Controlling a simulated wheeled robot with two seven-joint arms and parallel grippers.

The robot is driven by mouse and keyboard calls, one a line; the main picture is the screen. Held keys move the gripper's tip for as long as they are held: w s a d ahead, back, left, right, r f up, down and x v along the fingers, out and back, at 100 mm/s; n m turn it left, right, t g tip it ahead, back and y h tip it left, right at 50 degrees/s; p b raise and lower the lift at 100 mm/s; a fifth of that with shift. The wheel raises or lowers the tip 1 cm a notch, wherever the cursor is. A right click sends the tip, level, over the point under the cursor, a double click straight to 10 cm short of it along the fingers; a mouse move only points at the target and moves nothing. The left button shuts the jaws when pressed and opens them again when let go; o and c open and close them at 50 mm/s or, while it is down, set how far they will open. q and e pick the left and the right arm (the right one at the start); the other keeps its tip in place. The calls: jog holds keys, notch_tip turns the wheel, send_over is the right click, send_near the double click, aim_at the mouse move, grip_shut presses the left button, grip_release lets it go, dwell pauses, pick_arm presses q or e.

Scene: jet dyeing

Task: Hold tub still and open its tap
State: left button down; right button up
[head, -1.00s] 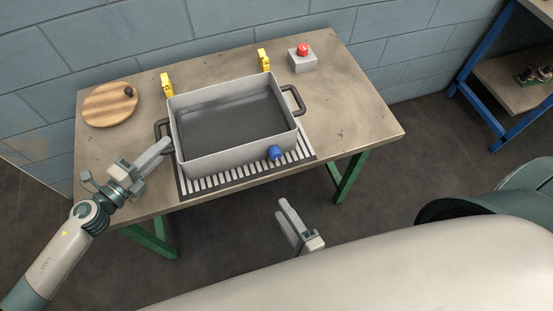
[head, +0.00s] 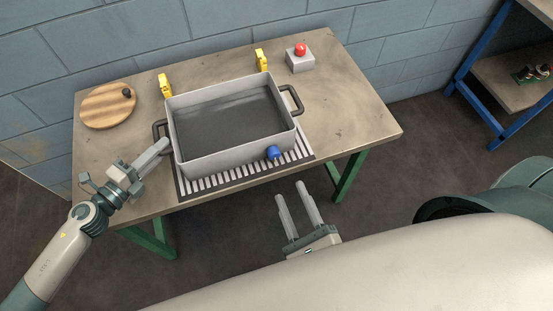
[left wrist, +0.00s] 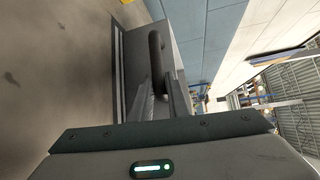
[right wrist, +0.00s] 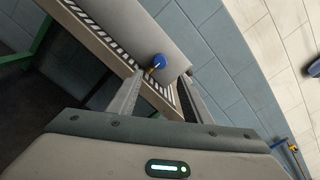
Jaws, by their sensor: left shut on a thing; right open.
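A grey rectangular tub (head: 215,163) with dark liquid inside stands on a slatted drain grate (head: 232,178) on the table. Its blue tap (head: 273,152) is on the front wall near the right corner. My left gripper (head: 163,145) is shut on the tub's left handle (head: 157,130); the dark handle (left wrist: 155,55) shows between its fingers in the left wrist view. My right gripper (head: 294,205) is open and empty, in front of the table and below the tap. In the right wrist view the blue tap (right wrist: 159,61) shows just beyond and between the fingertips, apart from them.
Two yellow clamps (head: 165,84) (head: 262,60) stand behind the tub. A red button on a grey box (head: 300,58) sits at the back right. The table's right side (head: 350,110) is clear.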

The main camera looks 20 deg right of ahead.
aim_at(275, 157)
jog(key=w, duration=1.1)
jog(key=shift+w, duration=0.35)
jog(key=c, duration=1.1)
